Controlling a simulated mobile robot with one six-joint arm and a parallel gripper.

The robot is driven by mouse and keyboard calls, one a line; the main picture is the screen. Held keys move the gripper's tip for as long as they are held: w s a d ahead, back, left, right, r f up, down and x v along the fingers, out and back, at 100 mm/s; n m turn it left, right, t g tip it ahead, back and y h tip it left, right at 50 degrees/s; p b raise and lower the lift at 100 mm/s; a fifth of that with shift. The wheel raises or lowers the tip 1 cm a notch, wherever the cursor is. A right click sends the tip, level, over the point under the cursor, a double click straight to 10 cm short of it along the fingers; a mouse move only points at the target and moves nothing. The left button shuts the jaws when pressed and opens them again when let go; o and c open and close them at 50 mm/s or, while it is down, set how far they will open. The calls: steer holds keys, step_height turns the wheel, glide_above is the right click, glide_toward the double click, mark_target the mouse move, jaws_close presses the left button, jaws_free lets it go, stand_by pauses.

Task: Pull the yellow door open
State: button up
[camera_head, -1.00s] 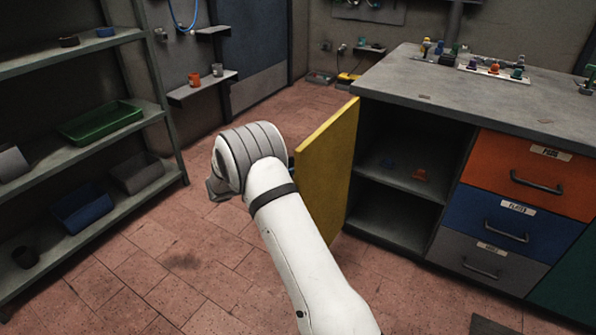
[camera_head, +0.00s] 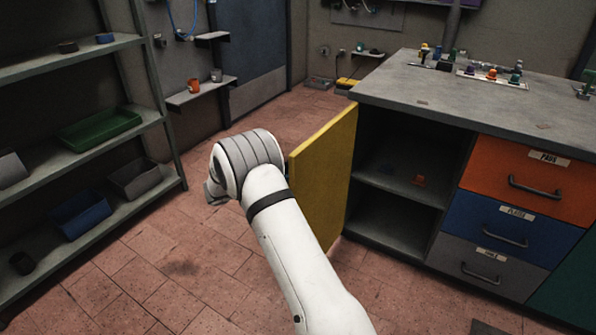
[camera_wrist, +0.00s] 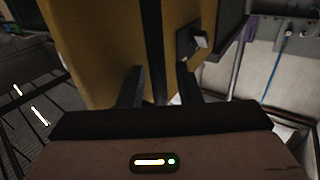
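The yellow door (camera_head: 323,175) stands wide open at the left of the cupboard (camera_head: 398,215), swung out toward the room. In the head view my arm's white wrist hides my gripper, close to the door's free edge. In the wrist view the yellow door (camera_wrist: 95,40) fills the upper middle. My gripper (camera_wrist: 158,85) shows two dark fingers set apart, with a dark upright strip beyond and between them. I see a gap between strip and right finger, so the gripper looks open. A grey handle-like fitting (camera_wrist: 197,40) sits on a yellow surface right of the fingers; contact is unclear.
A counter (camera_head: 450,95) with small coloured items on top runs right of the door, above orange, blue and grey drawers. A shelf rack (camera_head: 150,130) with trays stands at the left. The tiled floor (camera_head: 150,260) between rack and door is clear.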

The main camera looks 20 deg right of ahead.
steer(key=shift+a, duration=0.1)
steer(key=a+p, duration=0.2)
steer(key=a, duration=0.5)
steer(key=shift+s+a, duration=0.3)
steer(key=shift+s, duration=0.15)
